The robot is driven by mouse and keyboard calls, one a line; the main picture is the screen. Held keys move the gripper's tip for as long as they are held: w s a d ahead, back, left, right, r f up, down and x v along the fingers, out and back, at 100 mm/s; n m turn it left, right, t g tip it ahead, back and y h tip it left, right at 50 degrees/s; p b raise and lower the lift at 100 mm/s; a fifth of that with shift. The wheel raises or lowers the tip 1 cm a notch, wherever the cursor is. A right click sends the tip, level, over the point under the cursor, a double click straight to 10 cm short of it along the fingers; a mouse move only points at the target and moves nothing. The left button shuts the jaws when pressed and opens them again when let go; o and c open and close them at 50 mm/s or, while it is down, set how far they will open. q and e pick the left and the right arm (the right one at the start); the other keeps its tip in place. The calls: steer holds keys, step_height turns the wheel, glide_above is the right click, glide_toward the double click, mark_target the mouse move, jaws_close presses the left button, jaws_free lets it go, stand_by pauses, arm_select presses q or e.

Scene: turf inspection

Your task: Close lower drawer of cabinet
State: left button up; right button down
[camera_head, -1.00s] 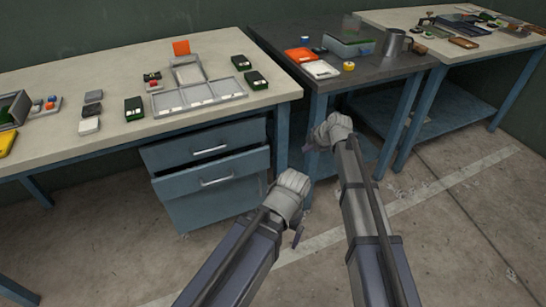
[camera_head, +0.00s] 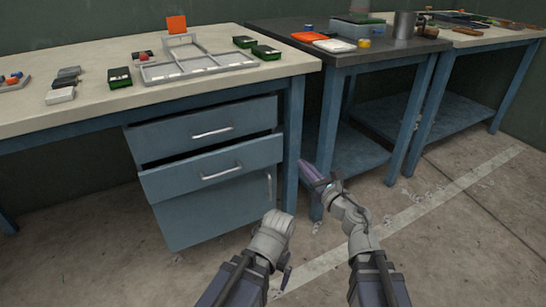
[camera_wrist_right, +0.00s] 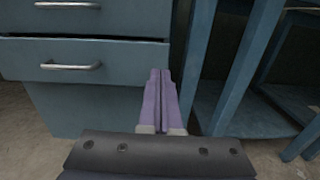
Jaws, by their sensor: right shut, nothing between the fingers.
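The blue cabinet (camera_head: 215,213) stands under the left workbench, with two drawers above a door. The lower drawer (camera_head: 250,158) sticks out past the door below, with a dark gap above its front. Its silver bar handle (camera_head: 221,173) faces me; the handle also shows in the right wrist view (camera_wrist_right: 70,67). The upper drawer (camera_head: 165,137) sits above it. My right gripper (camera_head: 310,170) is shut and empty, its purple fingers right of the drawer front and apart from it in the head view. My left gripper (camera_head: 287,277) hangs low in front of the cabinet, its fingers mostly hidden.
A blue table leg (camera_head: 293,145) stands just right of the drawers. The dark middle table (camera_head: 385,52) has a low shelf (camera_head: 345,150) beside my right gripper. Trays and boxes lie on the left benchtop (camera_head: 90,112). The concrete floor (camera_head: 440,240) is clear at right.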

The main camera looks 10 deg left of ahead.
mark_target(275, 140)
steer(key=x, duration=1.4)
steer(key=shift+s+a+f, duration=0.25)
steer(key=shift+a+f, duration=0.05)
steer(key=shift+f, duration=0.1)
steer(key=x, duration=0.4)
steer(key=shift+w+a, duration=0.15)
steer(key=shift+w, duration=0.3)
steer(key=shift+a, duration=0.1)
